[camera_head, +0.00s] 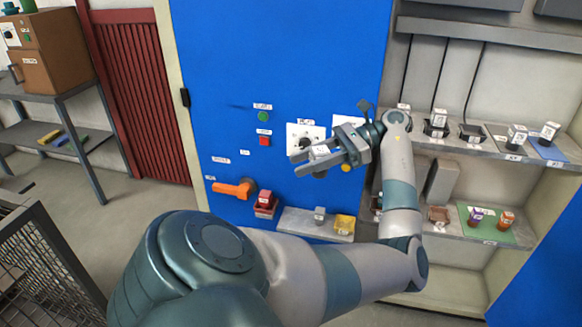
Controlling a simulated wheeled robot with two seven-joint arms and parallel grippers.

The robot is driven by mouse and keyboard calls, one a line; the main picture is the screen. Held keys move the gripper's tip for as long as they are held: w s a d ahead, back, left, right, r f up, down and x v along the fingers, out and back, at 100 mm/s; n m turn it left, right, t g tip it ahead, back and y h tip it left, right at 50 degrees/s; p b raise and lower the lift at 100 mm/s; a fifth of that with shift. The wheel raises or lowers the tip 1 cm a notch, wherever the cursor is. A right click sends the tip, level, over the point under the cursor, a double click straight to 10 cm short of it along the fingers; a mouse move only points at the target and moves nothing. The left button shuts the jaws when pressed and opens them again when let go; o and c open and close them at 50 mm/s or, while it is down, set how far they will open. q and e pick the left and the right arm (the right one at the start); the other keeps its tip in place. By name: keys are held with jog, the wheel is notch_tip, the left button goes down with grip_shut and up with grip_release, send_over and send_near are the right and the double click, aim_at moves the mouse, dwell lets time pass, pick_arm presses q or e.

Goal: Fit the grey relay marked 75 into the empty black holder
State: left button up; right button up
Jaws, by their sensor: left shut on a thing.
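My left gripper (308,160) is in front of the blue cabinet panel, beside the white plate with a black knob. It is shut on a small pale, white-labelled thing (319,151), largely covered by the fingers; I cannot read its mark. A black holder (472,132) on the upper right shelf looks empty. Another black holder (436,130) left of it carries a white-labelled piece. A small grey block (319,214) stands on the ledge below the gripper; its mark is not readable. My right gripper is not in view.
The ledge (293,221) also bears a yellow block (344,224). An orange handle (232,188) and a red block (264,198) in a holder stick out to its left.

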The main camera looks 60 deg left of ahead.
pick_arm(q)
jog(key=w+d+f+m+t+y, duration=0.2)
jog(key=w+d+m+t+y, duration=1)
jog(key=d, duration=0.3)
jog(key=d+f+m+t+h, duration=0.1)
jog(key=d+f+m+t, duration=0.2)
jog(key=d, duration=0.5)
jog(key=d+f+m+t+h, duration=0.1)
jog(key=d+f+m+t, duration=0.2)
jog(key=d, duration=0.5)
jog(key=d+f+m+t+h, duration=0.1)
jog(key=d+f+m+t, duration=0.3)
jog(key=d, duration=0.4)
jog(key=shift+s+d+m+t+h, duration=0.3)
jog(key=shift+s+m+t+h, duration=0.15)
jog(key=shift+m+t, duration=0.2)
